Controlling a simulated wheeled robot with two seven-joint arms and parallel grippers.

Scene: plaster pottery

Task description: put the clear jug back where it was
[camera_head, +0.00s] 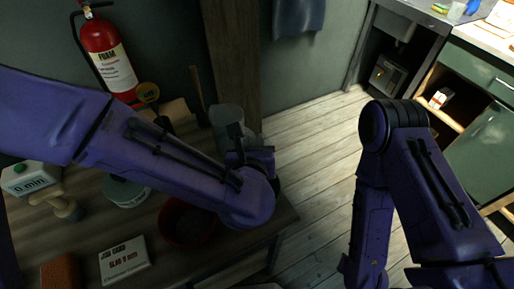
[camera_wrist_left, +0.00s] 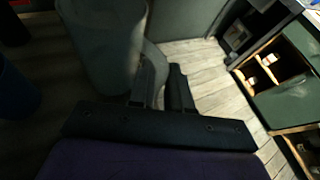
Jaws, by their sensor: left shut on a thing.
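The clear jug (camera_head: 228,117) looks grey and translucent and stands out behind my left gripper, near the wooden post. My left gripper (camera_head: 240,146) is at the jug's near side, partly hidden by my own wrist. In the left wrist view the jug (camera_wrist_left: 102,42) fills the upper left, and its curved handle (camera_wrist_left: 157,62) comes down to the fingers of my left gripper (camera_wrist_left: 163,88), which are shut on it. The jug looks upright. Its base is hidden, so I cannot tell whether it touches the bench. My right arm shows at the right, but its gripper is out of view.
The wooden bench (camera_head: 95,228) holds a red bowl (camera_head: 187,222), a lidded tub (camera_head: 127,191), a slab card (camera_head: 124,259), a brown block (camera_head: 60,272) and a timer (camera_head: 30,178). A fire extinguisher (camera_head: 107,55) hangs behind. Bare floor (camera_head: 315,145) lies right of the bench.

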